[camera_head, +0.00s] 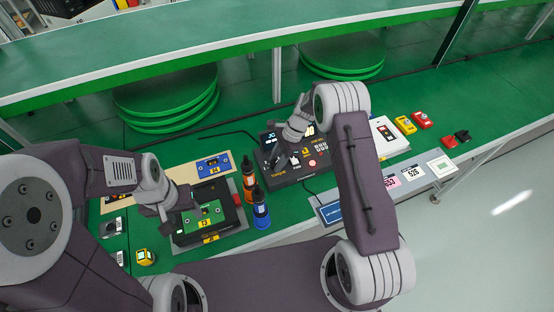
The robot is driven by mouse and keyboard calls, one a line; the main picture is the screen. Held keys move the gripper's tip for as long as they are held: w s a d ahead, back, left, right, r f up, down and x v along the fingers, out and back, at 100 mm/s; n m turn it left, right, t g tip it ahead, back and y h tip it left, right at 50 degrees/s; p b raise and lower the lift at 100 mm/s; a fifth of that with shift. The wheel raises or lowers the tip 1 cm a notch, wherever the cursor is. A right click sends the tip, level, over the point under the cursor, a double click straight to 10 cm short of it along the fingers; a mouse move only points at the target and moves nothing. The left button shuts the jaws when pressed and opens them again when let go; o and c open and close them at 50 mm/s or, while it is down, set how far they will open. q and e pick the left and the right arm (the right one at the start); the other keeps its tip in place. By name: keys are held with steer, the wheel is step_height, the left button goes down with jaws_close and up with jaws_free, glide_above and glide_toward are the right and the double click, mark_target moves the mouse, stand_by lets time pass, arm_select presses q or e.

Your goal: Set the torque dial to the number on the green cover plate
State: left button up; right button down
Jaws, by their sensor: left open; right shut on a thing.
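The green cover plate (213,209) lies in a black fixture (239,214) at the left of the bench. It bears a small yellow number label, too small to read surely. My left gripper (178,226) is open at the plate's left edge and covers part of it. The black control box (307,173) stands right of the fixture, with lit displays and buttons. My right gripper (284,160) points down at the box's left part and is shut, apparently on the torque dial, which its fingers hide. The dial's setting cannot be read.
An orange bottle (248,184) and a blue bottle (261,210) stand between fixture and box. A yellow device (145,257) sits front left. A white box (388,136), yellow and red devices, and number cards (414,173) lie to the right. Green turntables (170,105) stand behind.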

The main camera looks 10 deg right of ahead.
steer(key=n, duration=0.2)
steer(key=n+g, duration=0.1)
steer(key=n, duration=0.1)
steer(key=shift+w+n+g+h+b, duration=0.2)
steer(key=shift+n+g+h+b, duration=0.1)
steer(key=shift+h+b, duration=0.1)
steer(key=n+g+h+b, duration=0.1)
steer(key=n, duration=0.2)
steer(key=shift+a+n, duration=0.15)
steer(key=shift+n, duration=0.15)
steer(key=shift+n+g+h+b, duration=0.3)
steer(key=shift+n+h+b, duration=0.15)
steer(key=shift+n, duration=0.95)
steer(key=c, duration=0.9)
jaws_free()
steer(key=shift+c, duration=0.2)
steer(key=shift+r, duration=0.15)
